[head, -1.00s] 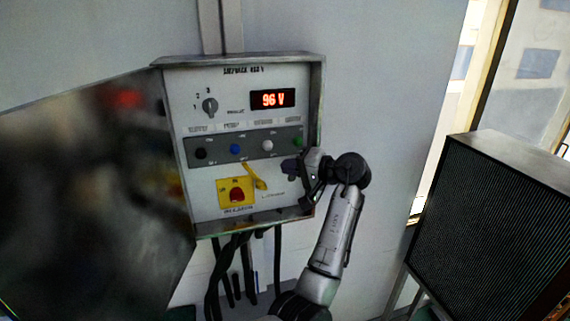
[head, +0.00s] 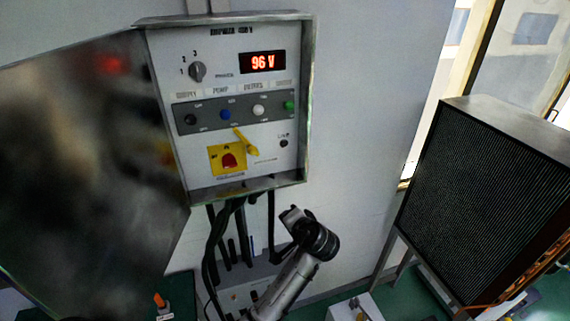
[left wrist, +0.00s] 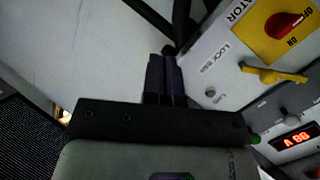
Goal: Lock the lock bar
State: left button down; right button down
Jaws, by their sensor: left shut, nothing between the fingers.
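The yellow lock bar (head: 246,142) is on the grey control panel (head: 268,90), slanting down to the right above the yellow plate with the red knob (head: 229,160). The bar also shows in the left wrist view (left wrist: 272,76), with a small round fitting (left wrist: 211,92) near its "LOCK" label. That fitting is a dark dot in the head view (head: 284,143), right of the bar and apart from it. My left gripper (head: 290,213) is below the panel's lower right corner, touching neither bar nor panel. Its fingers (left wrist: 164,68) are shut and empty. My right gripper is out of view.
The open cabinet door (head: 90,160) stands left of the panel. Dark cables (head: 240,235) hang below the box. A black grilled unit (head: 480,190) stands at the right. Bare wall (head: 370,100) lies between box and unit.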

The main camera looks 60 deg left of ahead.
pick_arm(q)
jog(key=s+d+f+m+t+h, duration=0.35)
jog(key=s+d+f+h, duration=0.35)
jog(key=s+d+f, duration=0.7)
jog(key=s+d+f+m+g+h, duration=0.1)
jog(key=s+d+f+h, duration=0.2)
jog(key=s+d+h, duration=0.3)
jog(key=s+d, duration=0.5)
jog(key=shift+s+d, duration=0.15)
jog(key=shift+s, duration=0.2)
